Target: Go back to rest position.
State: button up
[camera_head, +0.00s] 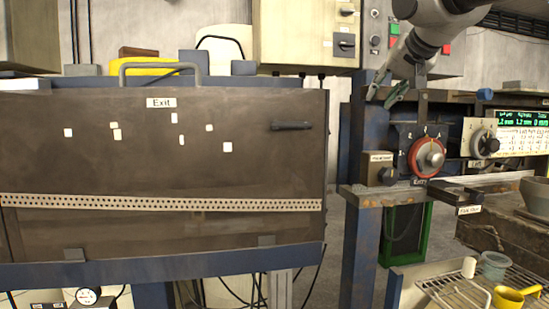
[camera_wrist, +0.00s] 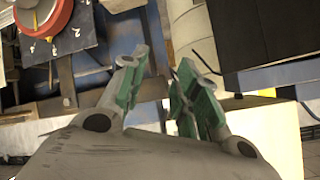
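My gripper (camera_head: 386,90) hangs at the upper right of the head view, in front of the machine with the red dial (camera_head: 428,157). In the wrist view, my gripper's (camera_wrist: 158,62) two green-padded fingers stand apart with nothing held between them. The red dial also shows at the top left of the wrist view (camera_wrist: 45,15). The gripper appears clear of the dial, though its exact distance cannot be told.
A large dark panel (camera_head: 120,240) marked Exit fills the left. A black knob (camera_head: 487,145) and a green display (camera_head: 522,119) are at the right. A wire rack (camera_head: 455,292) with a yellow cup (camera_head: 508,298) stands at the lower right.

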jog(key=s+d+f+n+g+h, duration=0.1)
jog(key=s+d+f, duration=0.4)
jog(key=s+f, duration=0.7)
jog(key=s+d+f+n+g, duration=0.3)
jog(key=s+d+f+g, duration=0.2)
jog(key=s+f, duration=0.8)
notch_tip(320, 180, down, 5)
jog(key=shift+f+g+h, duration=0.15)
jog(key=shift+g+h, duration=0.25)
jog(key=shift+g, duration=0.1)
jog(key=shift+w+d, duration=0.1)
